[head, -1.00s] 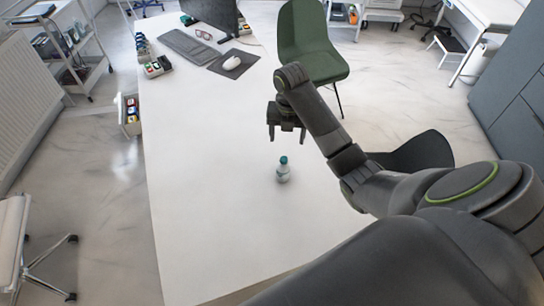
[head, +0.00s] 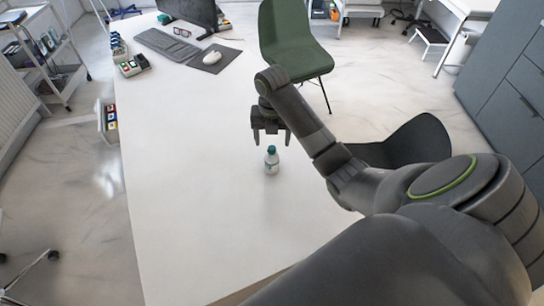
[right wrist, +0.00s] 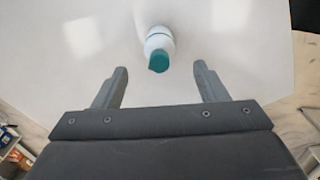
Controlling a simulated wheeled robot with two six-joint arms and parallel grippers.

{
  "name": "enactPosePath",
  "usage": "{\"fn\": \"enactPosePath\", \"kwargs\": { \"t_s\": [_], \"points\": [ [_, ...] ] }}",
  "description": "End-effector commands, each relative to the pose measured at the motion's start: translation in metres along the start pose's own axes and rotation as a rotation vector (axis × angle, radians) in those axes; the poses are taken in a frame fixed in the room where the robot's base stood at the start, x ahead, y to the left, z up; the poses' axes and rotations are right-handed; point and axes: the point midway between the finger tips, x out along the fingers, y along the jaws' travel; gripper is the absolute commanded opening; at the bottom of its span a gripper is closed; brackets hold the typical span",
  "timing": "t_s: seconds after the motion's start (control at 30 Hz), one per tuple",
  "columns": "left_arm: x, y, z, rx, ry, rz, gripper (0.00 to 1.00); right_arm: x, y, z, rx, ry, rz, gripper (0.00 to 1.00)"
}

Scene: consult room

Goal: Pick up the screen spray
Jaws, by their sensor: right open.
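The screen spray (head: 271,161) is a small white bottle with a teal cap, standing upright on the white desk (head: 190,215). In the right wrist view the spray (right wrist: 159,42) is ahead of the fingertips and roughly midway between them, teal cap toward me. My right gripper (head: 271,140) is above the desk, just beyond and over the bottle in the head view. Its fingers (right wrist: 162,72) are apart with nothing between them, and no contact with the bottle shows. My left gripper is not in view.
A keyboard (head: 168,46), a mouse (head: 211,57) on a dark mat and a monitor (head: 188,12) are at the desk's far end. A green chair (head: 292,42) stands at its right side. The desk around the bottle is clear.

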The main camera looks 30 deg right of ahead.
Motion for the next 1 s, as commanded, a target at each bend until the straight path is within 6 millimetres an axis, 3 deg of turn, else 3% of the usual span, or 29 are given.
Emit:
{"fn": "enactPosePath", "kwargs": {
  "t_s": [0.03,0.3,0.47,0.8,1.0],
  "points": [
    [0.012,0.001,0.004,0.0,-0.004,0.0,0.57,0.012,0.0,0.0,0.0,0.0,0.0,0.66],
    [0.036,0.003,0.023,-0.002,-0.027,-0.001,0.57,0.037,0.0,0.0,0.0,0.0,0.0,0.66],
    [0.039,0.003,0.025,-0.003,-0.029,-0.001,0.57,0.044,0.0,-0.001,0.0,0.001,0.0,0.66],
    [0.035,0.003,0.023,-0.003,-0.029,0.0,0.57,0.086,0.0,-0.002,0.001,0.002,-0.001,0.66],
    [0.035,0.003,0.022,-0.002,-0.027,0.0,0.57,0.089,0.0,-0.002,0.0,-0.001,0.0,0.66]
  ]
}}
